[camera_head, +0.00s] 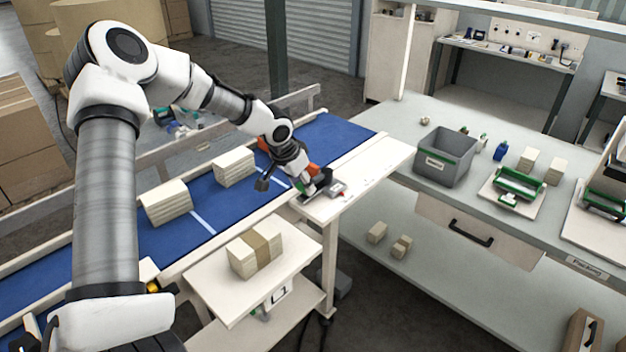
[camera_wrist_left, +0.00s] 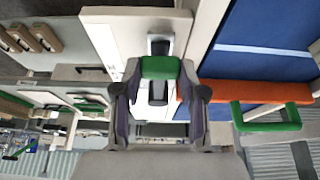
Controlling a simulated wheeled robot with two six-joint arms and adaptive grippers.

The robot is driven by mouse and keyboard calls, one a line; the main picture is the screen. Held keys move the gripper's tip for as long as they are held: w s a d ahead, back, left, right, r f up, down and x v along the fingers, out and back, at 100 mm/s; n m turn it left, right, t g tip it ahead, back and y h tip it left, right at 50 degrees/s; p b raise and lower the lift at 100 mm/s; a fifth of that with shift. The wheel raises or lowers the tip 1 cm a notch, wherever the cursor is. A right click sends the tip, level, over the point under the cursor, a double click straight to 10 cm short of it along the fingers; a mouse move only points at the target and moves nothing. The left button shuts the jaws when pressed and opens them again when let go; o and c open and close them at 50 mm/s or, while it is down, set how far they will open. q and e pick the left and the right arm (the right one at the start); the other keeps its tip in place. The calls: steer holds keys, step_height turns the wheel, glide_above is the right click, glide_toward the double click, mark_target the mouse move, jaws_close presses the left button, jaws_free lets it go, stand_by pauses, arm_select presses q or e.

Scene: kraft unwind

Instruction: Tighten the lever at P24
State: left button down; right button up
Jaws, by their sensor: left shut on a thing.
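My left gripper (camera_head: 318,186) is at the far end of the blue conveyor, over the white plate (camera_head: 370,168) at its edge. In the left wrist view my left gripper (camera_wrist_left: 161,98) has its two fingers on either side of a green lever (camera_wrist_left: 160,67), and it is shut on it. The lever sits on a dark and grey fitting (camera_wrist_left: 159,45) on the white plate. In the head view the arm and gripper largely hide the lever. No P24 label can be read.
An orange bar (camera_wrist_left: 255,92) and a second green handle (camera_wrist_left: 265,117) are close beside the gripper. Paper stacks (camera_head: 167,202) lie on the blue conveyor (camera_head: 330,135). A banded stack (camera_head: 255,252) lies on a low shelf. A grey bin (camera_head: 445,156) stands on the bench.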

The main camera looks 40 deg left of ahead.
arm_select(q)
steer(key=shift+r, duration=0.1)
stand_by(0.3)
steer(key=c, duration=0.6)
jaws_free()
steer(key=shift+a, duration=0.1)
steer(key=shift+c, duration=0.2)
steer(key=v, duration=1.1)
steer(key=shift+s+r, duration=0.2)
steer(key=shift+r, duration=0.15)
steer(key=shift+a, duration=0.1)
